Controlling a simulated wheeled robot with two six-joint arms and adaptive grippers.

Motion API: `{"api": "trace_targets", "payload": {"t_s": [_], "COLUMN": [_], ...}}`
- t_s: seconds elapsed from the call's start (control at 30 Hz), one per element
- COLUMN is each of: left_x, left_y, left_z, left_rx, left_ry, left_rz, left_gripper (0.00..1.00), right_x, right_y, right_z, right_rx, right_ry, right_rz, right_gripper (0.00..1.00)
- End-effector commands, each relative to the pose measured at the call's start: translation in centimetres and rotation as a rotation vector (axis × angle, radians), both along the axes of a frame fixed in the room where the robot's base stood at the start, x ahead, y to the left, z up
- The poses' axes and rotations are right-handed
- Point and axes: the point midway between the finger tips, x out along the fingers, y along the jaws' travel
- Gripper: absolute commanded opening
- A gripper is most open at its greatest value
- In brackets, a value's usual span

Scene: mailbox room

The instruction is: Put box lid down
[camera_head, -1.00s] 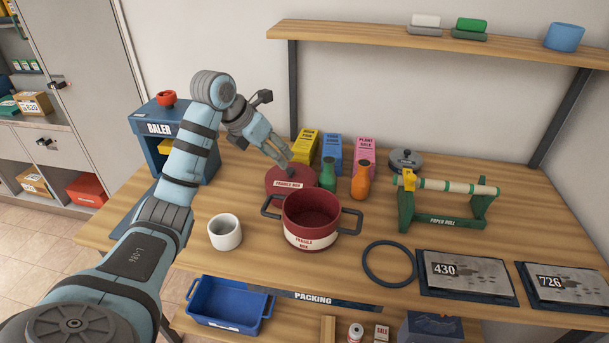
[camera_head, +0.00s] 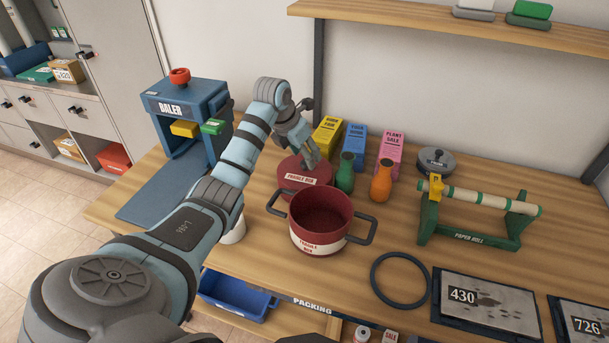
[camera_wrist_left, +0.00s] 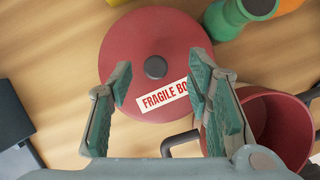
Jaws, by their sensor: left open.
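The red round lid (camera_head: 290,171) with a white FRAGILE BOX label lies on the wooden table, just behind the red pot-like box (camera_head: 321,216). The box is uncovered, has two dark handles and looks empty inside. My left gripper (camera_head: 312,162) is over the lid, pointing down. In the left wrist view the open left gripper (camera_wrist_left: 160,76) has its fingers to either side of the lid's dark round knob; the lid (camera_wrist_left: 130,55) shows below them. I cannot tell how far above the knob they are. My right gripper is not in view.
Green (camera_head: 345,172) and orange (camera_head: 381,182) bottles stand close right of the lid, with cartons (camera_head: 355,143) behind. A white mug (camera_head: 233,232) is partly hidden by my arm. A paper roll stand (camera_head: 470,232), a dark ring (camera_head: 400,284) and a baler (camera_head: 185,105) also occupy the table.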

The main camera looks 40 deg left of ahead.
Motion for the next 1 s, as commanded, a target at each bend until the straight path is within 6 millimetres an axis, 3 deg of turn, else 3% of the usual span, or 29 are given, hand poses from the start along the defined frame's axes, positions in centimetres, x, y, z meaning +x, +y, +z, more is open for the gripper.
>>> {"api": "trace_targets", "payload": {"t_s": [0.13, 0.37, 0.47, 0.67, 1.0], "left_x": [0.5, 0.8, 0.8, 0.7, 0.7], "left_y": [0.2, 0.2, 0.2, 0.3, 0.3], "left_z": [-2.8, -3.3, -3.3, -3.3, -3.3], "left_rx": [-0.002, 0.002, 0.001, 0.001, 0.001], "left_ry": [0.001, -0.001, -0.001, 0.000, 0.000], "left_rz": [0.002, 0.001, 0.002, 0.003, 0.003], "left_gripper": [0.45, 0.45, 0.34, 0.02, 0.00], "right_x": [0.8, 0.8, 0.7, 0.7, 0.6], "right_y": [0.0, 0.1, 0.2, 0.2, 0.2], "right_z": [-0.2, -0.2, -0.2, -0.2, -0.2], "right_rx": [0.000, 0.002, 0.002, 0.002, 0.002], "right_ry": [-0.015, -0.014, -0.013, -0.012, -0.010], "right_rz": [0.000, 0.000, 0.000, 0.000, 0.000], "right_gripper": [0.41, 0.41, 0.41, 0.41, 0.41]}}
